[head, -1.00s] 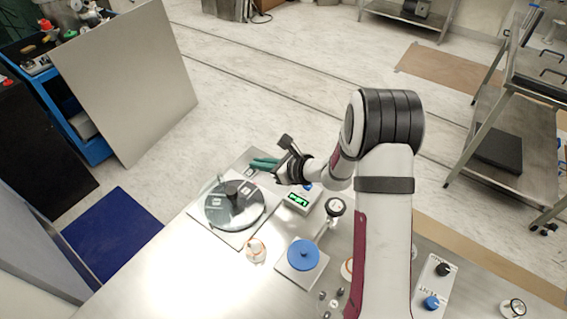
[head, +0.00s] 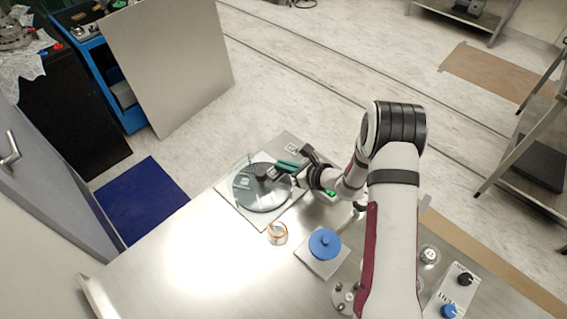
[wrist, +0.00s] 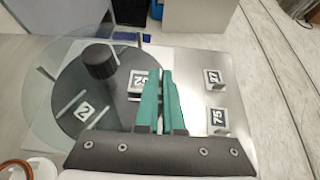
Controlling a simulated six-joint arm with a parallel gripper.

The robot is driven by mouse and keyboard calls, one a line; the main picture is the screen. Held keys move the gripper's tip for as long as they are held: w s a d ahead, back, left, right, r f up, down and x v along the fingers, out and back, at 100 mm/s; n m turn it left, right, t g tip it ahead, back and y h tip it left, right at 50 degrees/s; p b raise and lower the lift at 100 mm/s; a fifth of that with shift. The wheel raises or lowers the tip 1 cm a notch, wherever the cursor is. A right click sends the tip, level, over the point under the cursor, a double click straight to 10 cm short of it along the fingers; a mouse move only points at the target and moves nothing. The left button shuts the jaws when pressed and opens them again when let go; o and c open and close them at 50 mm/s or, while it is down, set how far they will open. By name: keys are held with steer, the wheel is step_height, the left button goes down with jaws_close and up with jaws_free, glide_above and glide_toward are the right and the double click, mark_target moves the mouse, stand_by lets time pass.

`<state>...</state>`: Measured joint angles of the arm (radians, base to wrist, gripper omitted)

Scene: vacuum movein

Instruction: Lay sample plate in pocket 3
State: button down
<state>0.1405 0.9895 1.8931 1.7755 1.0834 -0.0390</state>
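My gripper (wrist: 158,72) has two teal fingers close together, with only a narrow gap between them. I see no plate between them, but the frames do not settle whether they are shut. In the head view the gripper (head: 280,168) is over the right part of a dark round carousel (head: 250,198) with a black central knob. In the wrist view the fingers cover part of the carousel (wrist: 70,90), beside a tag marked 32. A clear round cover (wrist: 40,100) overlaps the carousel. I cannot make out the sample plate or which pocket is number 3.
A small orange-and-white ring-like part (head: 277,233) and a blue round knob (head: 324,243) on a square plate stand nearer on the steel table. Tags marked 77 (wrist: 214,79) and 75 (wrist: 218,119) stand right of the carousel. The table's left front (head: 190,270) is bare.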

steer(key=shift+f, duration=0.55)
steer(key=c, duration=1)
jaws_free()
steer(key=shift+o, duration=0.2)
steer(key=v, duration=1.5)
steer(key=shift+s+d, duration=0.25)
